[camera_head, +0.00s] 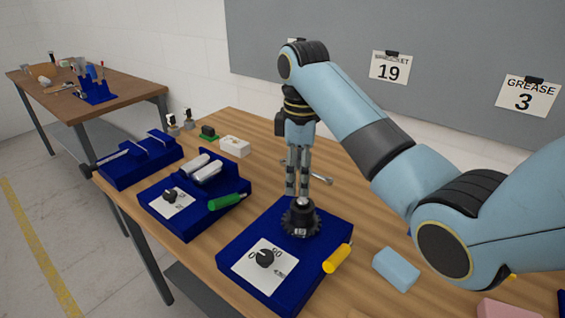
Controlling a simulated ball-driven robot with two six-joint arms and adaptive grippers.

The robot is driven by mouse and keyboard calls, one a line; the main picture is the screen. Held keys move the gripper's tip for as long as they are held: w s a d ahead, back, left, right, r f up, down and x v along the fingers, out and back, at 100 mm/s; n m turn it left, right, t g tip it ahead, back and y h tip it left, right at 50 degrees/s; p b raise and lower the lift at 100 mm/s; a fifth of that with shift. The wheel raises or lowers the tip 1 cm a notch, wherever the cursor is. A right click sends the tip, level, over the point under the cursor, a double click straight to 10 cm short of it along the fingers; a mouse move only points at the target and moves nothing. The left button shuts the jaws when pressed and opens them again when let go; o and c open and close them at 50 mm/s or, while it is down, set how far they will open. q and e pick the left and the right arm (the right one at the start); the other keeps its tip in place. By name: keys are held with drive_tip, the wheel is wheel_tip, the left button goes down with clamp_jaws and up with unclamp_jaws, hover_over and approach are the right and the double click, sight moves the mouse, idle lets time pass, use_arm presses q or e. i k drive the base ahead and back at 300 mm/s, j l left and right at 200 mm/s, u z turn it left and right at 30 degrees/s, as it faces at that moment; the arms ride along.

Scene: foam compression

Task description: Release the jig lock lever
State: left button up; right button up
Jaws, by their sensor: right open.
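My right gripper (297,190) points straight down over the near blue jig (240,232), its fingers open just above a black toothed fixture (301,218) with a pale round top. A yellow handle (338,258) sticks out at this jig's right edge. I cannot tell which handle is the lock lever. A thin metal rod (319,179) shows behind the gripper. My left gripper is not in view.
A light blue block (396,270) and a pink block (507,308) lie right of the near jig. Another blue jig (140,160) stands at the far left of the table, a white box (235,146) behind. A second table (140,92) stands at the back left.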

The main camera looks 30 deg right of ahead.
sight(334, 260)
drive_tip(key=k+j, duration=0.75)
drive_tip(key=k, duration=0.1)
